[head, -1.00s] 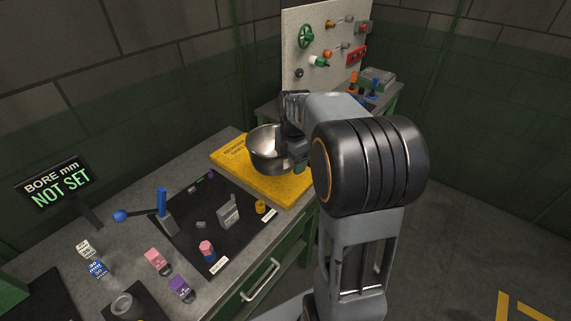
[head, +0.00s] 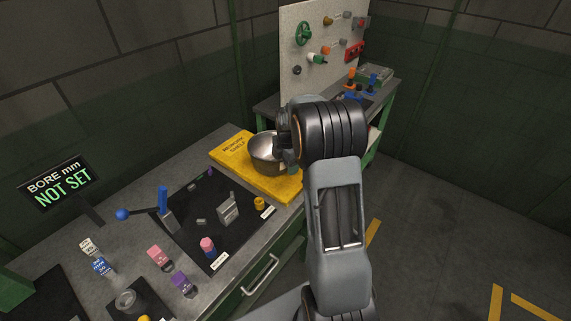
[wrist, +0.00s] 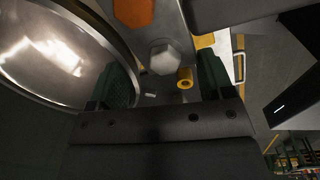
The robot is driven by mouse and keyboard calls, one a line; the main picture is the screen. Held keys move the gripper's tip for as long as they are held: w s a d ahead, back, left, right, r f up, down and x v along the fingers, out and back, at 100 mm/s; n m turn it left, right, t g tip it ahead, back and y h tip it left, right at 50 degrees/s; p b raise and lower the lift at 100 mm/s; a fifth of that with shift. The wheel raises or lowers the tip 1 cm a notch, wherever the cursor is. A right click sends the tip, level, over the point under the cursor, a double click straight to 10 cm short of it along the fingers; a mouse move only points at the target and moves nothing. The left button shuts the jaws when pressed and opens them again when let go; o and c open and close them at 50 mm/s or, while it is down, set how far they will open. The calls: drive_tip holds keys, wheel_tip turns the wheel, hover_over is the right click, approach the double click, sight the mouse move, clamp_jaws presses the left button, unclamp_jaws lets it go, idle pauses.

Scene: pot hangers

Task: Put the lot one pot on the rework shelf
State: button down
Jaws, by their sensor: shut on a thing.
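The shiny metal pot (head: 264,158) is upright at the yellow rework shelf (head: 231,158), over its right part. I cannot tell whether its base touches the shelf. My gripper (head: 286,152) is at the pot's right side, partly hidden by my arm. In the wrist view the pot (wrist: 55,55) fills the upper left. The green-padded fingers of my gripper (wrist: 165,80) stand either side of a grey piece with a hex bolt and an orange patch, beside the pot's rim. No lot mark on the pot is readable.
A black mat (head: 190,236) with a grey block (head: 229,209), a yellow ring (head: 259,203) and a pink-topped piece (head: 207,246) lies in front of the shelf. A blue lever (head: 163,200) stands left. A pegboard (head: 320,60) rises behind.

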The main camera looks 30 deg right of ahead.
drive_tip(key=shift+f, duration=0.45)
unclamp_jaws()
drive_tip(key=shift+s, duration=0.1)
wheel_tip(320, 180, up, 11)
drive_tip(key=s+a+r+m+t, duration=0.2)
drive_tip(key=s+a+r+m, duration=0.3)
drive_tip(key=s+a+m, duration=0.4)
drive_tip(key=s+a+f+m, duration=0.1)
drive_tip(key=s+a+m, duration=0.1)
drive_tip(key=s+m, duration=0.3)
drive_tip(key=s+a+f+m+t, duration=0.1)
drive_tip(key=s+a+m, duration=0.2)
drive_tip(key=s+m, duration=0.2)
drive_tip(key=shift+s+a+f+b, duration=0.15)
drive_tip(key=shift+s+f+b, duration=0.25)
drive_tip(key=shift+s, duration=1.15)
